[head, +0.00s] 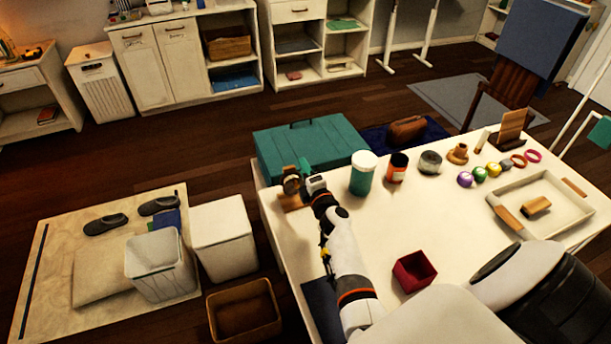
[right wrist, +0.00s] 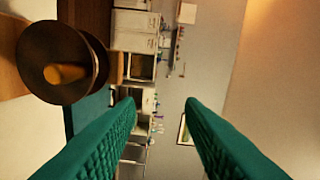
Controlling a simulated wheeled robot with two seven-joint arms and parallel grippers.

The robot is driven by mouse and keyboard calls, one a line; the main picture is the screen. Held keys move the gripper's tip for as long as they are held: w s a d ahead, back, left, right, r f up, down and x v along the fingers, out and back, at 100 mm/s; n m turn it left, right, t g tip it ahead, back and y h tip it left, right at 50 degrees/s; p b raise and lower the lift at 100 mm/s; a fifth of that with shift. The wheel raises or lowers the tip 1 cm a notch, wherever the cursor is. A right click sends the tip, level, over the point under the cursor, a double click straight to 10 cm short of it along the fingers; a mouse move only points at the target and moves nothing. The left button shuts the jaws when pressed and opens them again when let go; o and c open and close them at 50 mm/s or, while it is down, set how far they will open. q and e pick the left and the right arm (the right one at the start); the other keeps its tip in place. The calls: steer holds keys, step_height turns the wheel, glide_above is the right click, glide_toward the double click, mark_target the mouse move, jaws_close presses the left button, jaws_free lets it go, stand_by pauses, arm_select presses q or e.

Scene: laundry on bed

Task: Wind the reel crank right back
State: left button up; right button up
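In the right wrist view the reel (right wrist: 45,50) is a dark brown disc at upper left, with a rounded orange-tan knob (right wrist: 65,74) facing the camera. I cannot tell which way the crank points. My right gripper (head: 305,165) is beside the reel in the head view. Its green fingers (right wrist: 160,103) are spread with nothing between them, and the reel lies outside them, to the left. My left gripper is out of view.
A teal case (head: 312,142) stands just behind the reel. A white-lidded teal jar (head: 363,174) and an orange jar (head: 397,168) stand to its right. A red open box (head: 414,271) and a tray (head: 570,207) are farther right.

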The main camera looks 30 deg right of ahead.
steer(key=shift+r, duration=0.15)
steer(key=s+a+f+m+b, duration=0.5)
steer(key=s+f+m+b, duration=0.2)
steer(key=s+m+b, duration=0.4)
steer(key=p+x, duration=0.1)
steer(key=x, duration=1.1)
steer(key=shift+d+m, duration=0.2)
steer(key=shift+m, duration=0.1)
steer(key=shift+c, duration=0.3)
steer(key=shift+f+p, duration=0.1)
steer(key=shift+p, duration=0.2)
jaws_close()
